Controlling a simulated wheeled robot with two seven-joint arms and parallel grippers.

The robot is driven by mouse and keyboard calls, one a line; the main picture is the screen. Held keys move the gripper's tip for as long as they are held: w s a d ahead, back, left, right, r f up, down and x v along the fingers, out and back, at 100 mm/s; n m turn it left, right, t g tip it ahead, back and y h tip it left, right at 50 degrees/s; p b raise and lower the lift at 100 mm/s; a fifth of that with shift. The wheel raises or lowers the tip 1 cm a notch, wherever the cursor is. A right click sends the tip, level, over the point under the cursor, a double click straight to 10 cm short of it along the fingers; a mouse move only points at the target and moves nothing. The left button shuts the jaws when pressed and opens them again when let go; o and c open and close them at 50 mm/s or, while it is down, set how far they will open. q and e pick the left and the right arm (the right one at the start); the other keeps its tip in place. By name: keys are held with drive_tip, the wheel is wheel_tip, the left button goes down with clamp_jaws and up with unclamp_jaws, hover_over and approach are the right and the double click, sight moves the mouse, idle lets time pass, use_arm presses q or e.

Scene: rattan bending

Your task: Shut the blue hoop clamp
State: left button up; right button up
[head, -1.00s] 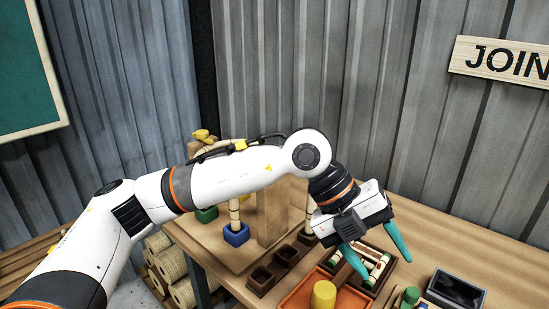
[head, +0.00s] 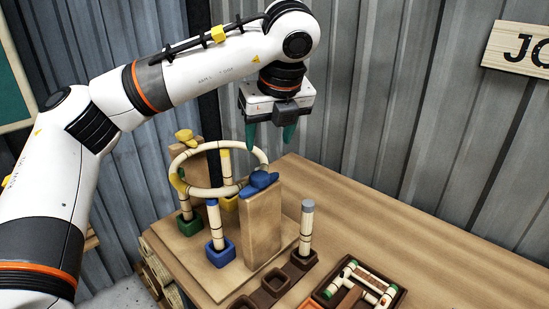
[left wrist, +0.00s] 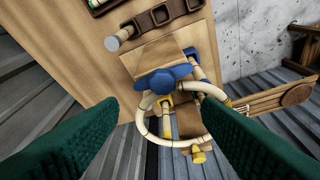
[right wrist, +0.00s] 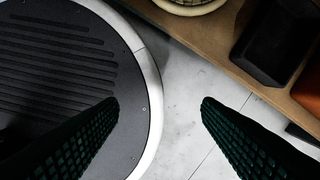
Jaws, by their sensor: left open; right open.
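The blue hoop clamp (head: 262,181) sits on top of a wooden post (head: 261,225). It also shows in the left wrist view (left wrist: 163,80). The pale rattan hoop (head: 181,158) lies level, with one side at the blue clamp. I cannot tell whether the clamp is open. My left gripper (head: 271,138) is open and empty, pointing down above and slightly behind the clamp, apart from it. In the left wrist view its fingers (left wrist: 160,102) frame the clamp and hoop. My right gripper (right wrist: 159,104) is open and empty, over the floor.
A yellow clamp (head: 186,136) stands at the hoop's far left. Upright rattan poles stand in green (head: 189,223), blue (head: 220,252) and yellow sockets under the hoop. A grey-topped pole (head: 306,230) stands front right. The table's right side is clear (head: 400,220); a corrugated wall is behind.

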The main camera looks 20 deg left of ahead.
sight(259, 175)
use_arm(q)
drive_tip(key=p+x, duration=0.1)
drive_tip(key=x, duration=0.4)
drive_tip(key=p+x, duration=0.1)
drive_tip(key=x, duration=0.4)
drive_tip(key=shift+a, duration=0.25)
drive_tip(key=shift+f+p, duration=0.3)
drive_tip(key=shift+w+a+f, duration=0.1)
drive_tip(key=shift+a+f, duration=0.05)
drive_tip(key=shift+f, duration=0.15)
use_arm(e)
drive_tip(key=r, duration=0.2)
drive_tip(key=shift+s+r, duration=0.35)
